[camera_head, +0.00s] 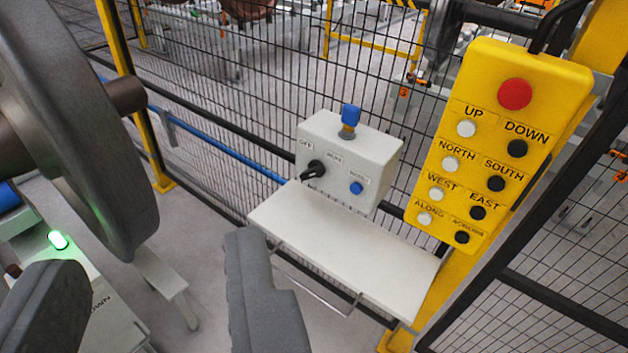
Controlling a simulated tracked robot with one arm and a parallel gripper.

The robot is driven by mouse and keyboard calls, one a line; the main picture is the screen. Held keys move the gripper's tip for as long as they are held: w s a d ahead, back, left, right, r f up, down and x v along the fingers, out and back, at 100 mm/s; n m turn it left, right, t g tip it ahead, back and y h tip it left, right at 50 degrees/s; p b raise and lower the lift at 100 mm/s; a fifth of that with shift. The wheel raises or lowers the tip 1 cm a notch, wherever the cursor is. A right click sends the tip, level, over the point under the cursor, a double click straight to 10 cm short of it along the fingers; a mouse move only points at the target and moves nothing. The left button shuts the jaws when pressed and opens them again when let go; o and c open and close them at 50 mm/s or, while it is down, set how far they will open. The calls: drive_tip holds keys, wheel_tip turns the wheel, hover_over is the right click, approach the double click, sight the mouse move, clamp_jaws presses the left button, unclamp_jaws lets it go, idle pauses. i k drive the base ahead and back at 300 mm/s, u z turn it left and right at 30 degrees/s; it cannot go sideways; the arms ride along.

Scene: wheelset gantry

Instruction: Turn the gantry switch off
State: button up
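A light grey switch box (378,152) hangs at the fence in the middle of the view, above a white shelf. Its black rotary knob (314,169) sits on the left of the front face, with the word OFF to its upper left and a smaller label to its upper right. The knob's handle reaches to the lower left; I cannot tell which setting it marks. My gripper (152,252) is open and empty, with its two dark grey fingers wide apart at the lower left. It is apart from the box, nearer the camera and to the lower left of the knob.
The box bears a blue button (356,188) and a blue lamp (350,116). The white shelf (345,255) juts out below. A yellow pendant (480,150) with a red button hangs at right. A large grey wheel (75,120) stands at left. Black mesh fence (270,75) closes the back.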

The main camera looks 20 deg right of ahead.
sight(316, 169)
drive_tip(key=z, duration=0.05)
drive_tip(key=i, duration=0.9)
drive_tip(key=u, duration=0.05)
